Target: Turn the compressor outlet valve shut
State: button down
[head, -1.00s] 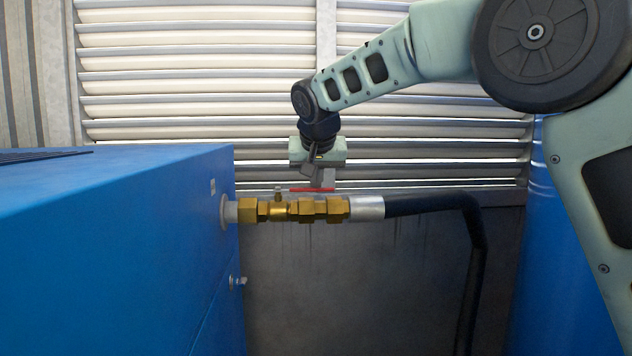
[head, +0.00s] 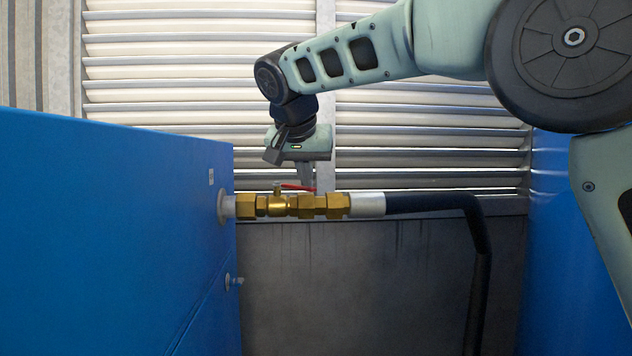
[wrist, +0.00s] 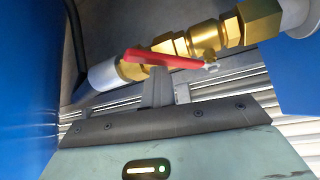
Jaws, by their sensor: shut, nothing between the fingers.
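The compressor outlet valve is a brass ball valve (head: 279,205) in a horizontal brass pipe run, with a red lever handle (head: 297,187) on top. In the wrist view the red lever (wrist: 165,59) reaches left from its pivot nut on the brass body (wrist: 205,40), at an angle to the pipe line. My gripper (head: 308,186) points down at the lever's free end. Its fingers (wrist: 160,88) are shut with nothing between them. They are beside the lever and appear to touch it, though the exact contact is hard to see.
A blue cabinet (head: 110,230) stands left, with the pipe entering its side. A silver sleeve (head: 367,204) and black hose (head: 430,202) run right, then down. A louvred wall (head: 420,165) is behind. Another blue body (head: 560,230) stands right, partly behind my arm.

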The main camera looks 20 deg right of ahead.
aim_at(294, 188)
jog(key=shift+s+a+f+m+g+h, duration=0.1)
jog(key=shift+s+a+m+g+h, duration=0.1)
jog(key=shift+a+m, duration=0.2)
jog(key=shift+s+a+m+g+h, duration=0.1)
jog(key=shift+s+a+m+h, duration=0.15)
jog(key=shift+a, duration=0.25)
jog(key=shift+s+a, duration=0.15)
jog(key=shift+a, duration=1.7)
